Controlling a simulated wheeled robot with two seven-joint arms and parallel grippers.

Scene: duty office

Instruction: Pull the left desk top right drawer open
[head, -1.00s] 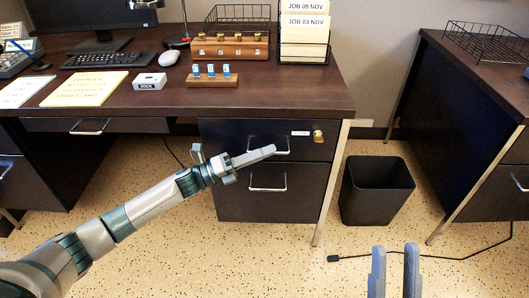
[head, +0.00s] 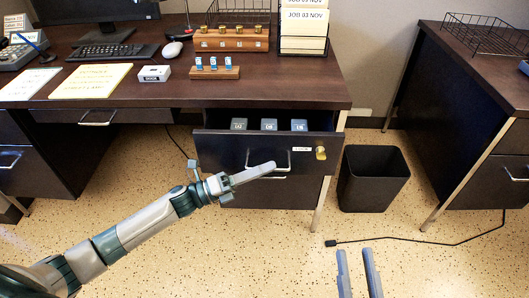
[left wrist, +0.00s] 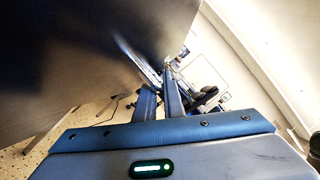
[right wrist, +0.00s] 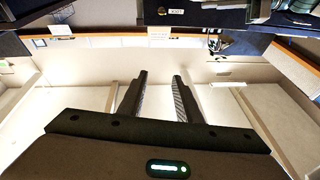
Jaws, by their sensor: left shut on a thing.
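The left desk's top right drawer (head: 225,146) stands part of the way out, and its inside shows behind the front panel. A label and a brass lock (head: 321,153) sit at the right of its front. My left gripper (head: 269,167) is shut on the drawer's handle (head: 289,157); its fingers also show in the left wrist view (left wrist: 165,78), close to a dark panel. My right gripper (head: 355,251) is low in front of the desk, empty, with its fingers apart in the right wrist view (right wrist: 160,76).
Several small grey and blue blocks (head: 269,124) sit inside the drawer. A lower drawer is beneath, mostly hidden. A black waste bin (head: 373,180) stands right of the desk leg. A cable (head: 420,241) lies on the floor. The desk top (head: 290,95) holds a keyboard, papers and racks.

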